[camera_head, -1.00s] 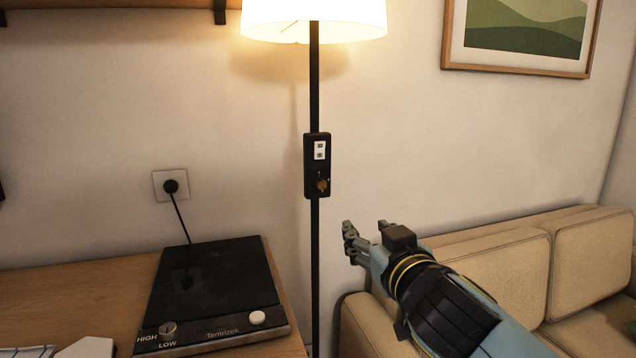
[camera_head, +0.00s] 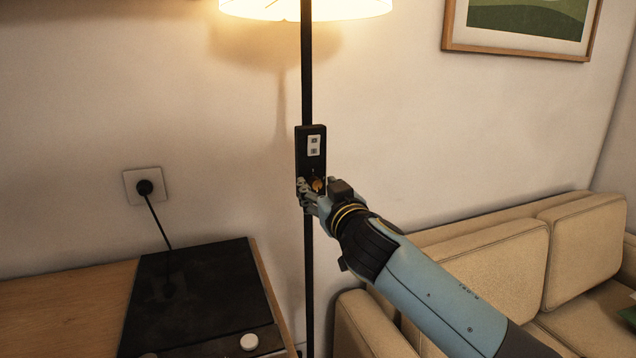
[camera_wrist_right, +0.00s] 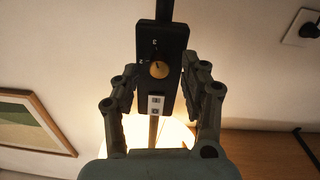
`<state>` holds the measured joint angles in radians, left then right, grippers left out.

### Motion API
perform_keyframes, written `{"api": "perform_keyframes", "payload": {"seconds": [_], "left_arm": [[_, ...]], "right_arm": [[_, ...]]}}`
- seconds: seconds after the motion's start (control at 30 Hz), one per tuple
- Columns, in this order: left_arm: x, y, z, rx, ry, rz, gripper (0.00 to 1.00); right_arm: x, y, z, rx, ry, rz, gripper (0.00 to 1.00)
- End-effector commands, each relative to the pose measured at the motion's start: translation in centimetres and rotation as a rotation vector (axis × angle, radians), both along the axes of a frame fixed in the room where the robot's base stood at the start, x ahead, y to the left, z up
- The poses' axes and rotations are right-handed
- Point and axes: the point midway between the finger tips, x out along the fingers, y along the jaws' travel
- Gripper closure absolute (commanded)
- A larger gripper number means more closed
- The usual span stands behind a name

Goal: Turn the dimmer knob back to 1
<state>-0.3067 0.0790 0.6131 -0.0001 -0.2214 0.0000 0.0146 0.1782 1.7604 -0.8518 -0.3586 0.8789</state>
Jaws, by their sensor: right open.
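The dimmer box (camera_head: 311,143) is a black upright box on the lamp's thin black pole, with a white rocker panel above a brass-coloured knob (camera_head: 317,185). In the right wrist view the knob (camera_wrist_right: 159,69) shows whole, with small white marks, including a 2 and a 3, beside it. My right gripper (camera_head: 316,188) is at the knob in the head view. In the right wrist view its two fingers (camera_wrist_right: 160,82) stand apart on either side of the box, with nothing gripped. Contact with the knob cannot be told. My left gripper is not in view.
The lit lampshade (camera_head: 305,8) is above. A black hot plate (camera_head: 200,290) lies on the wooden counter (camera_head: 65,300) at left, its cord running to a wall socket (camera_head: 143,186). A beige sofa (camera_head: 490,265) stands at right.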

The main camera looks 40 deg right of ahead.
Motion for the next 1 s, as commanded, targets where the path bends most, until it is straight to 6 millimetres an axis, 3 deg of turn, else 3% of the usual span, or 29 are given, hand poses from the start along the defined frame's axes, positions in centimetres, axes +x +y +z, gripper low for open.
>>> {"api": "perform_keyframes", "payload": {"seconds": [0.2, 0.43, 0.77, 1.0], "left_arm": [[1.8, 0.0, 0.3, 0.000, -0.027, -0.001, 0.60], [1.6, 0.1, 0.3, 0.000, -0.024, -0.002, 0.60], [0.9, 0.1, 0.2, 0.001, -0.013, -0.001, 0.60], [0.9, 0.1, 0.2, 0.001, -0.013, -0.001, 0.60]], "right_arm": [[1.2, -0.4, 0.0, 0.000, 0.001, 0.000, 0.55], [1.3, -0.4, -0.1, 0.000, 0.001, 0.000, 0.56], [1.2, -0.4, 0.0, 0.000, 0.001, 0.000, 0.99], [1.2, -0.4, -0.1, -0.006, 0.003, 0.000, 1.00]]}}
